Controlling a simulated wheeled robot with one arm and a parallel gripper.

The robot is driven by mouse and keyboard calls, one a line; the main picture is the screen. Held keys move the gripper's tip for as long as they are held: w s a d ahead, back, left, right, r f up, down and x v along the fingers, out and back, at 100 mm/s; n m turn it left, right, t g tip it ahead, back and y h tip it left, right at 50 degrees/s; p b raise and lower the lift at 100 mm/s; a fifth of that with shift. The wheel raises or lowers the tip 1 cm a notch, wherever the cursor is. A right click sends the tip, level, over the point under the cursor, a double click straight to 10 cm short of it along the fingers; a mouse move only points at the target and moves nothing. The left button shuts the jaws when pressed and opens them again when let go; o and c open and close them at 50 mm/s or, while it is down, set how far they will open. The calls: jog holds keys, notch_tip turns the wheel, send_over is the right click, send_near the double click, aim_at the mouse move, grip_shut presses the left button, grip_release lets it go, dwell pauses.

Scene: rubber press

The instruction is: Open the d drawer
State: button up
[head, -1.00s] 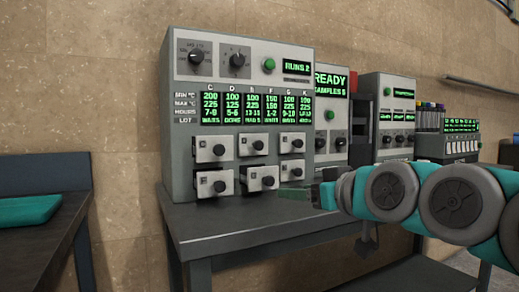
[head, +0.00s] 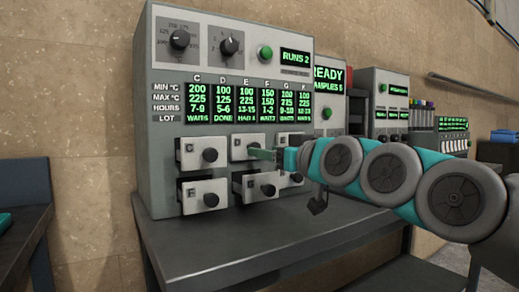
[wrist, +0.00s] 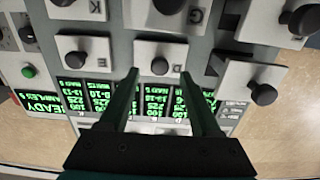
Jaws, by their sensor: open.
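The C drawer (head: 192,153) is to the left, and its knob (wrist: 263,94) is near in the wrist view. A lower row has more knobbed drawers, including one below (head: 243,188). The grey table (head: 220,245) is clear in front. A READY machine (head: 328,100) stands to the right.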

aim_at(244, 146)
jog(key=shift+x, duration=1.75)
grip_shut()
